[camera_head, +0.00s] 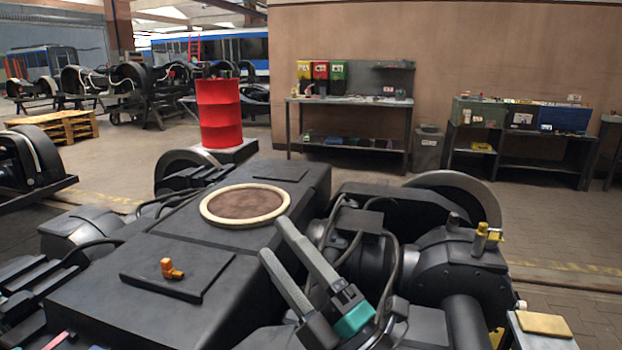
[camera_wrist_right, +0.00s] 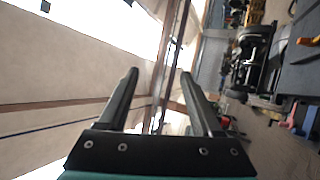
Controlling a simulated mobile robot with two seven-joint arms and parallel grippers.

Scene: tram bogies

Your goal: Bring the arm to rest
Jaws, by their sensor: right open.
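My right gripper (camera_head: 274,237) is raised in front of the dark bogie frame (camera_head: 160,262), its two grey fingers pointing up and left in the head view. The fingers are spread apart with nothing between them. In the right wrist view the same gripper (camera_wrist_right: 158,74) shows two parallel fingers with an empty gap, facing the wall, roof beams and hall tilted sideways. My left gripper is not in view.
An orange fitting (camera_head: 172,269) lies on a flat plate on the bogie, near a round brown disc with a pale rim (camera_head: 245,204). Motor housings (camera_head: 455,260) stand right of my gripper. A red drum (camera_head: 219,112) and workbenches (camera_head: 350,101) stand farther back, with open floor between.

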